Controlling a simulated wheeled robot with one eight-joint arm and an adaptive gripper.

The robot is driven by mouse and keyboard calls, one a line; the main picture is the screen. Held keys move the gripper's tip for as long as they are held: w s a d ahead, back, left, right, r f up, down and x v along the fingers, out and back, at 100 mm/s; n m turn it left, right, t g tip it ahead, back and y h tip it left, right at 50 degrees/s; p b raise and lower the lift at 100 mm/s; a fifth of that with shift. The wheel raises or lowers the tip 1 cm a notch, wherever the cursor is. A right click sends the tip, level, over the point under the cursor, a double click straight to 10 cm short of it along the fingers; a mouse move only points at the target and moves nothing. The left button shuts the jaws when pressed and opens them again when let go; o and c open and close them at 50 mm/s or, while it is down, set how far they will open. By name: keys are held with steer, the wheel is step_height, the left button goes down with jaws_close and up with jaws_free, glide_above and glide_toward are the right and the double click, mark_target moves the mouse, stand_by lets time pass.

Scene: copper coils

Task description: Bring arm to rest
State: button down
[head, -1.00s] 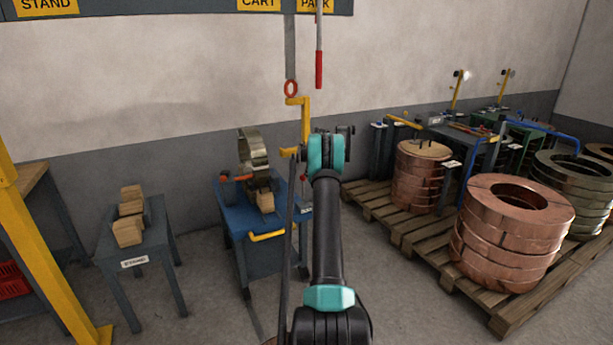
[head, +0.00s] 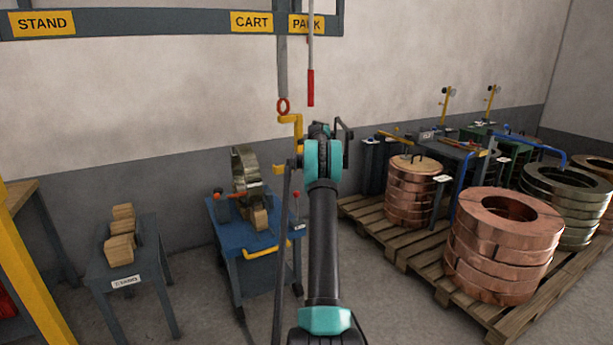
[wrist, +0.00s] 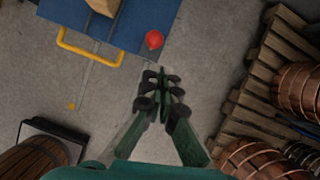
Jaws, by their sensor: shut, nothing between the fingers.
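My arm reaches away from me in the middle of the head view, with its teal joint in front of the wall. My gripper (wrist: 160,92) shows in the wrist view with its dark green fingers together and nothing between them. It is above the concrete floor, just below the corner of the blue cart (wrist: 128,28) in that picture. The cart's red knob (wrist: 153,39) is close above the fingertips in the picture. In the head view my gripper's fingers cannot be made out behind the arm.
The blue cart (head: 222,211) holds a metal coil (head: 245,168). A stand (head: 95,270) with wooden blocks is left. Copper coils (head: 505,240) sit on a pallet (head: 398,252) at right. A yellow hook (head: 297,128) hangs near my arm. Some floor between is clear.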

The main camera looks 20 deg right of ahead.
steer(key=s+a+r+n, duration=0.3)
steer(key=s+a+n, duration=0.15)
steer(key=a, duration=0.25)
steer(key=s+a+r+n, duration=0.2)
steer(key=s+a+n, duration=0.25)
steer(key=a, duration=0.35)
steer(key=s+a+n, duration=0.9)
steer(key=s+a, duration=0.3)
steer(key=s, duration=0.3)
steer(key=s+a+f+n, duration=0.3)
steer(key=s+n, duration=0.2)
steer(key=s, duration=0.6)
steer(key=s+a+f+n, duration=0.4)
steer(key=s+n, duration=0.1)
steer(key=s, duration=0.7)
steer(key=s+a+f+n, duration=0.4)
steer(key=s+n, duration=0.1)
steer(key=s, duration=0.7)
steer(key=shift+s+f+h, duration=0.15)
steer(key=shift+f+h, duration=0.05)
steer(key=shift+h, duration=0.2)
steer(key=c, duration=2.3)
jaws_free()
